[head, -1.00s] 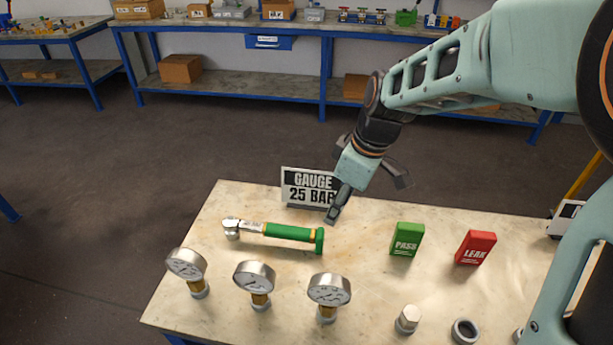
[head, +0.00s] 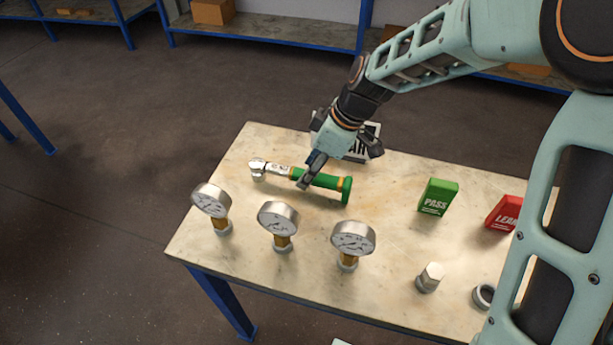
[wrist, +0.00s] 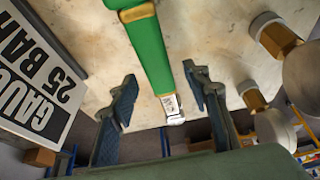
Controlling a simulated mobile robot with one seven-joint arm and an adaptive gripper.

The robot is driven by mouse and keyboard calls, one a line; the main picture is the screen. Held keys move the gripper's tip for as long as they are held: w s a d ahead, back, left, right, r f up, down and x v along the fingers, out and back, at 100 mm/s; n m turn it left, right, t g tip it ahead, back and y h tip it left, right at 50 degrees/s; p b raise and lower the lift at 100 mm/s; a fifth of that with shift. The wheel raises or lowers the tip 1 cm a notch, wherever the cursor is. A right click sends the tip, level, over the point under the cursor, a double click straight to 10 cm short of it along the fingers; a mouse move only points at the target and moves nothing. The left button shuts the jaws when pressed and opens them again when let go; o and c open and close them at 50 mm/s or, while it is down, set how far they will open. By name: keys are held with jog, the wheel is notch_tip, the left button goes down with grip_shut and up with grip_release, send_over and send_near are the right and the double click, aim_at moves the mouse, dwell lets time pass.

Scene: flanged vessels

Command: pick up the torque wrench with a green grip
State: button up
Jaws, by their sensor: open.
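The torque wrench (head: 327,181) lies on the table, its green grip to the right and its silver ratchet head to the left. In the wrist view its green grip (wrist: 149,50) runs down from the top edge, and the silver shaft shows between my fingers. My gripper (head: 306,180) is over the wrench, near where the grip meets the silver shaft. In the wrist view my open gripper (wrist: 163,92) has one finger on each side of the wrench, with gaps on both sides. I cannot tell the exact height of the fingertips above the table.
Three pressure gauges (head: 277,218) stand along the front edge. The gauge sign (head: 362,142) stands just behind my gripper. A green PASS block (head: 437,197), a red LEAK block (head: 504,213) and a hex plug (head: 429,278) are to the right. Bare tabletop lies between wrench and PASS block.

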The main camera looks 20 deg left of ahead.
jog(key=shift+x, duration=1)
grip_shut()
jog(key=shift+a+r, duration=0.1)
